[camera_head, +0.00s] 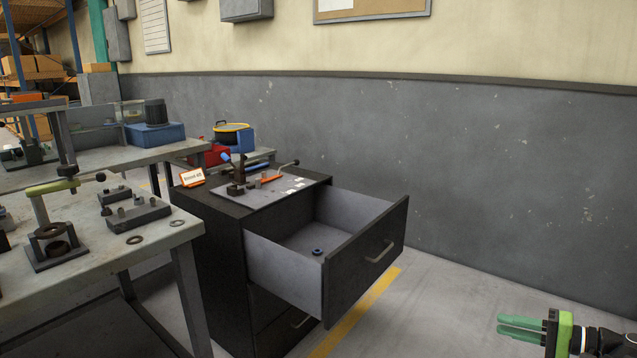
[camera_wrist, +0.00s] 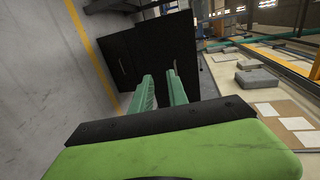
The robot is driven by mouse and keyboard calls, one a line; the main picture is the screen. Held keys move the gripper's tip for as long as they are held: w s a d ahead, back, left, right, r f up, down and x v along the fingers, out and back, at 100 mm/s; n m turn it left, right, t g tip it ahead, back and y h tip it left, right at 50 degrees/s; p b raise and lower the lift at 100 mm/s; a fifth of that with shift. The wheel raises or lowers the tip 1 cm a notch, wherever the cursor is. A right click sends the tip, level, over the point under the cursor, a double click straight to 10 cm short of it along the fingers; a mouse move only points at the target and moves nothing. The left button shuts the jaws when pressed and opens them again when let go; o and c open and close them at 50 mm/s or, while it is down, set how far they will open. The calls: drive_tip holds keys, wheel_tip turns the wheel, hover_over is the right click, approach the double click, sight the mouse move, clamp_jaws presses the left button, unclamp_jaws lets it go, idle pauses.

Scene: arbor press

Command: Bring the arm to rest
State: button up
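My gripper (camera_head: 520,327) is at the lower right in the head view, with its green fingers pointing left, well clear of the cabinet. The two fingers (camera_wrist: 161,92) also show in the wrist view, with a gap between them and nothing held. The black cabinet (camera_head: 212,225) stands at the middle of the head view with its top drawer (camera_head: 365,250) pulled out. A small dark blue ring-like part (camera_head: 317,252) lies on the drawer floor. In the wrist view a dark cabinet (camera_wrist: 150,50) shows beyond the fingers.
A grey workbench (camera_head: 170,237) at the left carries a green-handled press (camera_head: 55,245), dark blocks and rings. A plate with small tools (camera_head: 260,190) lies on the cabinet top. Floor with a yellow line (camera_head: 345,325) is clear between the drawer and my gripper.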

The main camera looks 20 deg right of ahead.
drive_tip(key=w+a+f+n+g, duration=0.2)
drive_tip(key=w+a+f+g, duration=0.25)
drive_tip(key=w+a, duration=0.4)
drive_tip(key=w+a+f+n+g, duration=0.2)
drive_tip(key=w+a+f+g, duration=0.3)
drive_tip(key=a, duration=0.7)
drive_tip(key=w+a+f+n+g+h, duration=0.1)
drive_tip(key=w+a+f+n+h, duration=0.15)
drive_tip(key=a, duration=0.65)
drive_tip(key=w+a+f+n+g+h, duration=0.1)
drive_tip(key=a+f+n+h, duration=0.2)
drive_tip(key=a, duration=0.6)
drive_tip(key=w+a+f+n+g+h, duration=0.2)
drive_tip(key=a+f+h, duration=0.15)
drive_tip(key=a, duration=0.55)
wheel_tip(320, 180, up, 32)
drive_tip(key=p, duration=3.2)
drive_tip(key=shift+y+p, duration=0.3)
drive_tip(key=shift+y, duration=0.1)
